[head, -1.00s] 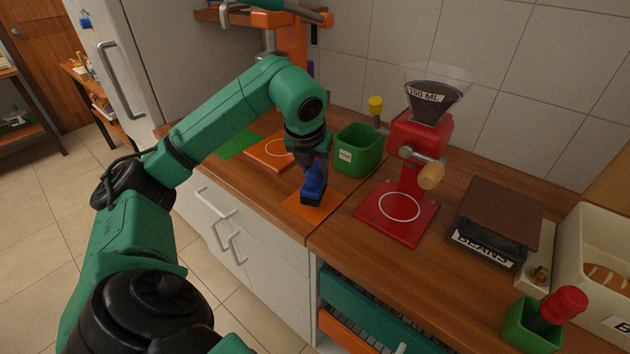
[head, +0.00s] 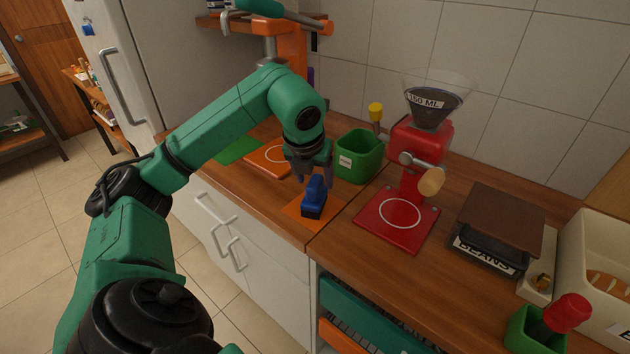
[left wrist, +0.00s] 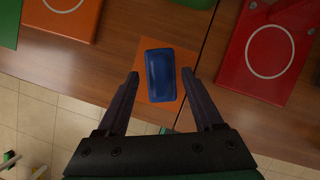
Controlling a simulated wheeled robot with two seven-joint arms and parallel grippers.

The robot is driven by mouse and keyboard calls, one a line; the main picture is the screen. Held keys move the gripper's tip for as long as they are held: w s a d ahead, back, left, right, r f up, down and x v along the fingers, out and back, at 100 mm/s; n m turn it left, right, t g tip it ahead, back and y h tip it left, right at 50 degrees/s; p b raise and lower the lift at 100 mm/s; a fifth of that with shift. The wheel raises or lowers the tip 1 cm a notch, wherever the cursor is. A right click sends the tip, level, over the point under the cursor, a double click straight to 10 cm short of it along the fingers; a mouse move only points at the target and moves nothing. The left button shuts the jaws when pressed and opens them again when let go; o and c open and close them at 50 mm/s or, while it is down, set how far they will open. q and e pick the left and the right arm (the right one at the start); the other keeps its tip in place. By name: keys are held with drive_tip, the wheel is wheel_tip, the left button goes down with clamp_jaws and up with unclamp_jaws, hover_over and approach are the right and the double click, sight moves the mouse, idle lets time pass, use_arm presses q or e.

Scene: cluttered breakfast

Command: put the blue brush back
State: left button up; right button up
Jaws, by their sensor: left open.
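The blue brush (head: 314,197) stands on the orange mat (head: 297,209) near the counter's front edge. In the left wrist view the brush (left wrist: 160,76) lies within the outline of the orange mat (left wrist: 187,62). My left gripper (head: 312,180) is just above the brush, with its fingers spread. In the left wrist view the open fingers (left wrist: 160,76) are on either side of the brush's near end, with gaps between. My right gripper is not in view.
A green bin (head: 357,160) stands behind the brush. The red grinder (head: 410,150) on its red base (head: 384,228) is to the right. An orange board (head: 262,160) and a green mat (head: 238,150) lie to the left. A scale (head: 497,222) is farther right.

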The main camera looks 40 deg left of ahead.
use_arm(q)
drive_tip(key=p+v, duration=0.1)
drive_tip(key=v, duration=0.9)
drive_tip(key=shift+p, duration=0.35)
